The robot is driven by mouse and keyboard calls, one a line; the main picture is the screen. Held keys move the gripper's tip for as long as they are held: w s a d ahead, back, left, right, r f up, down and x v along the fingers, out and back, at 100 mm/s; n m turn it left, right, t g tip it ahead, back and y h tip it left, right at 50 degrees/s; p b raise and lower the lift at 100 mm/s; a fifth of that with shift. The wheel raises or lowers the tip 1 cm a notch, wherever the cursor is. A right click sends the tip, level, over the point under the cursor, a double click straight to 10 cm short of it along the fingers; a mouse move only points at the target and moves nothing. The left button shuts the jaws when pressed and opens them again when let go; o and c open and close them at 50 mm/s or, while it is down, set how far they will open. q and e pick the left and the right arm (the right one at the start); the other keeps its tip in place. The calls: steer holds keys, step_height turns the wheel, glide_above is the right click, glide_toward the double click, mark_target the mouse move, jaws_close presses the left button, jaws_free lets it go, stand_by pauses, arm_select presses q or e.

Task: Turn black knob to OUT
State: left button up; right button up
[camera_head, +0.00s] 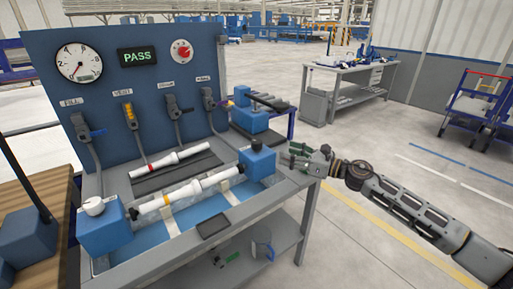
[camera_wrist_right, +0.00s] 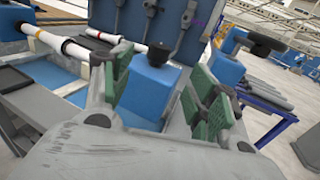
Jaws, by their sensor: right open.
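The black knob (camera_head: 257,143) sits on top of a blue block (camera_head: 257,164) at the right end of the test bench. In the right wrist view the black knob (camera_wrist_right: 160,54) and its blue block (camera_wrist_right: 148,90) lie between and beyond my fingers. My right gripper (camera_head: 299,153) is open and empty, just right of the block in the head view. Its green-padded fingertips also show in the right wrist view (camera_wrist_right: 158,88), apart from the knob. I cannot read any OUT mark. My left gripper is not in view.
A white pipe (camera_head: 190,194) lies in the bench's front cradle, and another (camera_head: 180,157) lies behind it. A second blue block (camera_head: 104,230) carries a white knob. Open floor lies right of the bench.

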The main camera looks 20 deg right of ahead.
steer(key=shift+w+a, duration=0.1)
steer(key=shift+w, duration=0.1)
stand_by(0.5)
steer(key=p, duration=0.1)
glide_toward(258, 141)
steer(key=shift+x, duration=3)
steer(key=shift+p+x, duration=0.4)
steer(key=shift+x, duration=1.25)
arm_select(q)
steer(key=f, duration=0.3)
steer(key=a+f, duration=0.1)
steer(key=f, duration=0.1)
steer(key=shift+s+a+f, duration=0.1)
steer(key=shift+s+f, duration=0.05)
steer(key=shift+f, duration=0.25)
arm_select(e)
steer(key=shift+w+a+f, duration=0.2)
steer(key=shift+a, duration=0.15)
steer(key=c, duration=1)
